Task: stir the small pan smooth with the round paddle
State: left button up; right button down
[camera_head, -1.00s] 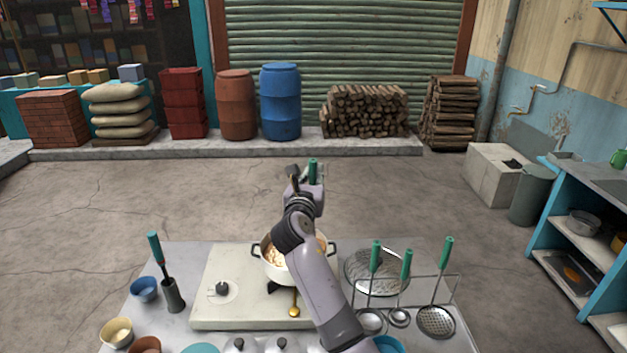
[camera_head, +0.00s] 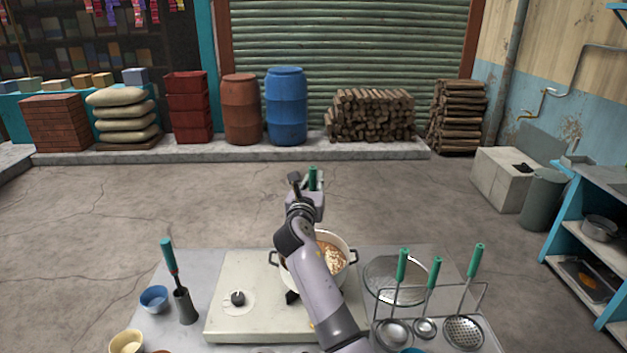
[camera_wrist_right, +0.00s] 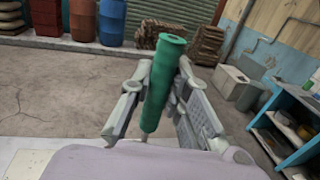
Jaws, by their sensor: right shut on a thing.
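The small pan (camera_head: 343,276) is white with two dark side handles and stands on the pale stove. It holds brown liquid with pale lumps (camera_head: 333,260), partly hidden by my right forearm. My right gripper (camera_head: 312,182) is above and beyond the pan in the head view, shut on the green handle (camera_head: 313,177) of a tool. In the right wrist view the green handle (camera_wrist_right: 164,85) stands tilted between the fingers (camera_wrist_right: 157,105). The tool's lower end is hidden, so I cannot see whether it is a round paddle or touches the pan. My left gripper is out of view.
The pale stove (camera_head: 228,325) has a dark knob (camera_head: 237,298). At left are a blue bowl (camera_head: 154,299), a cream bowl (camera_head: 127,342) and a green-handled tool in a grey holder (camera_head: 186,306).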

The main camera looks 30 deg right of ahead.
jog(key=shift+s+f+b, duration=0.15)
jog(key=shift+f+b, duration=0.25)
jog(key=shift+f, duration=0.55)
jog(key=shift+d+f+b, duration=0.1)
jog(key=shift+f+b, duration=0.55)
jog(key=shift+f, duration=0.6)
